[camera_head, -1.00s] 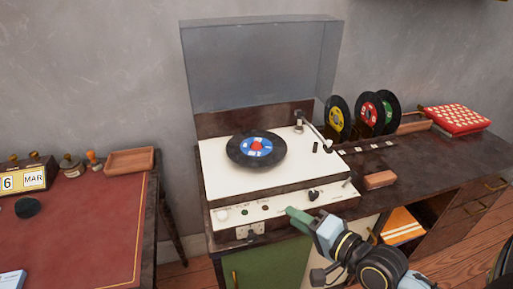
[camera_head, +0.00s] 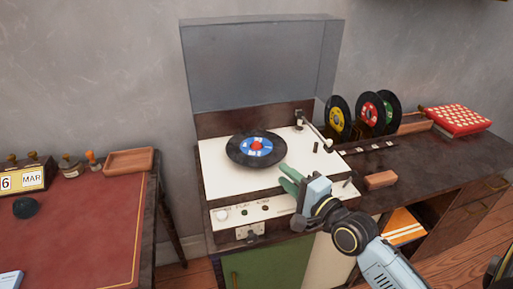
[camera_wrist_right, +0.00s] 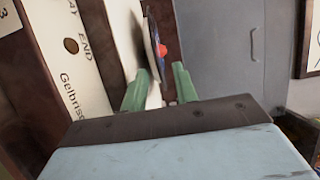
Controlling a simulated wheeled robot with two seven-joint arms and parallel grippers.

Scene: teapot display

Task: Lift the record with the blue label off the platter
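The black record with the blue label (camera_head: 256,149) lies flat on the record player (camera_head: 225,183), around the platter's place; the platter itself is hidden under it. Its label is blue with red and white marks. My right gripper (camera_head: 284,178) is just off the record's front right edge, low over the white deck. In the right wrist view, the green fingers (camera_wrist_right: 159,86) are apart, with the record (camera_wrist_right: 151,42) seen nearly edge-on beyond and between them. I cannot tell whether they touch it. My left gripper is not in view.
The clear lid (camera_head: 262,65) stands open behind. The tonearm (camera_head: 313,130) is at the deck's right. Records with yellow (camera_head: 338,117), red (camera_head: 370,113) and green labels stand in a rack. A brown block (camera_head: 380,180) lies on the cabinet top. A red desk (camera_head: 90,225) stands left.

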